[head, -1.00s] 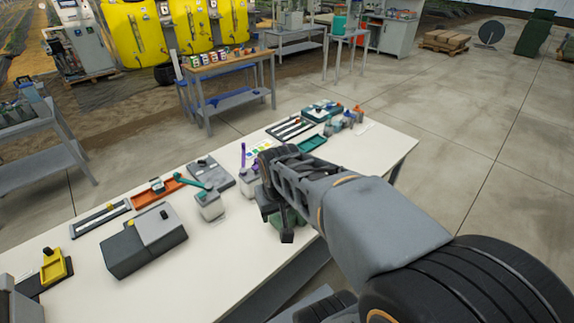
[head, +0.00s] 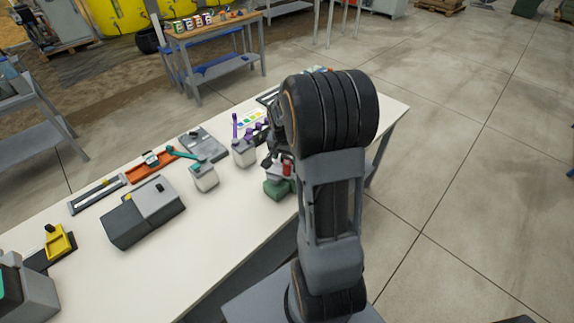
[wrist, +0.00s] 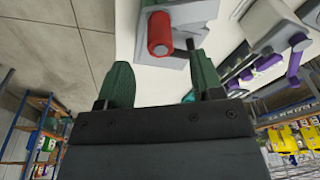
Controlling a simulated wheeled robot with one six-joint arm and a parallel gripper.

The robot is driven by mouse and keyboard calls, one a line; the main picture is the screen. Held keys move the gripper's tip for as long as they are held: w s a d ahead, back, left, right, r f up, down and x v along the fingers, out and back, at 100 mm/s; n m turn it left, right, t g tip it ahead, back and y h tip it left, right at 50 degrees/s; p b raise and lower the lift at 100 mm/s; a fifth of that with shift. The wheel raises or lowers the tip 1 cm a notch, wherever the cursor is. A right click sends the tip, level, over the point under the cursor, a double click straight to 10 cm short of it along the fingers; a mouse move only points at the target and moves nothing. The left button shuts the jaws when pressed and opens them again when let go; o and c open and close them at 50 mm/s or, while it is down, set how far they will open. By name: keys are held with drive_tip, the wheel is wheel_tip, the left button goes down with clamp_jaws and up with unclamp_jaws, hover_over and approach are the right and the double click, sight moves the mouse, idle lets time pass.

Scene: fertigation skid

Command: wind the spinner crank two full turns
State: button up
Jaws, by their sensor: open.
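A red cylindrical handle (wrist: 160,34), apparently the spinner's crank grip, sticks out from a grey body (wrist: 190,14) in the wrist view. In the head view the red handle (head: 287,168) shows above a green base (head: 276,190) near the table's front edge, partly hidden by my arm. My gripper (wrist: 160,64) is open, its two green fingers apart. The handle lies just beyond the fingertips, roughly in line with the gap, and nothing is held. In the head view my gripper is mostly hidden behind my arm.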

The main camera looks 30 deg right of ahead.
sight(286, 163)
drive_tip(key=f, duration=0.5)
drive_tip(key=d+f+p, duration=0.1)
drive_tip(key=f, duration=0.1)
drive_tip(key=shift+w+f, duration=0.3)
drive_tip(key=shift+w, duration=0.05)
drive_tip(key=shift+c, duration=0.2)
drive_tip(key=c, duration=0.9)
drive_tip(key=o, duration=0.4)
drive_tip(key=shift+c, duration=1.3)
drive_tip(key=shift+a, duration=0.1)
drive_tip(key=shift+o, duration=0.2)
drive_tip(key=shift+s+a+b, duration=0.2)
drive_tip(key=shift+s+a, duration=0.1)
drive_tip(key=shift+a, duration=0.25)
drive_tip(key=shift+s+a+b, duration=0.2)
drive_tip(key=shift+s+a, duration=0.05)
drive_tip(key=shift+a, duration=0.25)
